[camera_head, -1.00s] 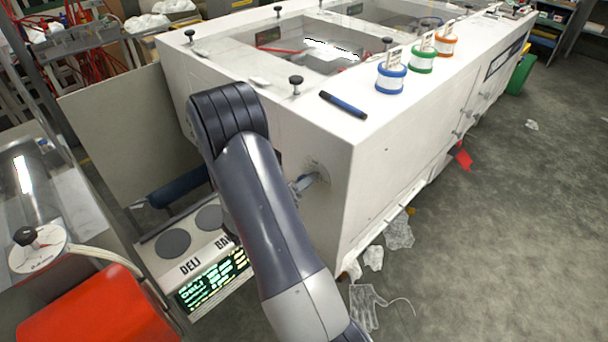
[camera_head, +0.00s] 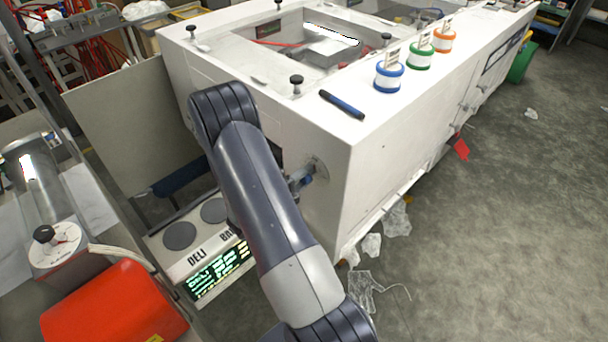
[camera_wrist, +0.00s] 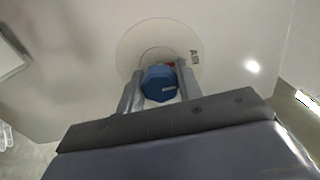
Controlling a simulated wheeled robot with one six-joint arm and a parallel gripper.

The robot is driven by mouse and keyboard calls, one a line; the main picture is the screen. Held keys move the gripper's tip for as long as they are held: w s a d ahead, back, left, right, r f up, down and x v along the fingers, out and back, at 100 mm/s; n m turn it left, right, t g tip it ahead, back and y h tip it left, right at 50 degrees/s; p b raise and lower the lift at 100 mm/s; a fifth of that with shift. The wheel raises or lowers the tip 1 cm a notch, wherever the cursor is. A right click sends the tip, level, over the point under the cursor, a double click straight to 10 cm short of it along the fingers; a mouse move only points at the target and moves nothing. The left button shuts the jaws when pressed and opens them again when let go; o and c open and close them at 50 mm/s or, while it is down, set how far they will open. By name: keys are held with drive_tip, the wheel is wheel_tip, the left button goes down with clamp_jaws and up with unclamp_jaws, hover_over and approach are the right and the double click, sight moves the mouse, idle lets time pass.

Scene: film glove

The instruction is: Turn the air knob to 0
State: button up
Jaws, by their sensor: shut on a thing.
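The blue air knob (camera_wrist: 160,84) sits on a round pale dial plate (camera_wrist: 128,48) on the white machine's side panel. The letters "AIR" show at the dial's right in the wrist view. A small red mark shows at the knob's upper right edge. My gripper (camera_wrist: 159,80) has one finger on each side of the knob and is shut on it. In the head view my gripper (camera_head: 298,180) is at the end panel, mostly hidden by my arm; the dial (camera_head: 317,168) shows beside it. The dial's numbers are too small or hidden to read.
The white machine (camera_head: 400,140) carries a dark blue marker (camera_head: 342,104), blue, green and orange spools, and black knobs on top. A DELI/BAG display box (camera_head: 215,270), a red cylinder (camera_head: 115,305) and another dial knob (camera_head: 45,235) stand at left. Plastic scraps lie on the floor.

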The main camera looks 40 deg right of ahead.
idle(0.4)
drive_tip(key=o, duration=1)
drive_tip(key=shift+c, duration=0.2)
drive_tip(key=a+b, duration=0.3)
drive_tip(key=a, duration=0.7)
drive_tip(key=shift+s+a, duration=0.4)
drive_tip(key=shift+s, duration=0.05)
drive_tip(key=shift+d, duration=0.15)
drive_tip(key=d+p, duration=0.1)
drive_tip(key=d, duration=0.2)
drive_tip(key=d+p, duration=0.1)
drive_tip(key=d, duration=0.3)
drive_tip(key=w+d+p, duration=0.1)
drive_tip(key=d, duration=0.2)
drive_tip(key=shift+d, duration=0.35)
drive_tip(key=shift+a, duration=0.1)
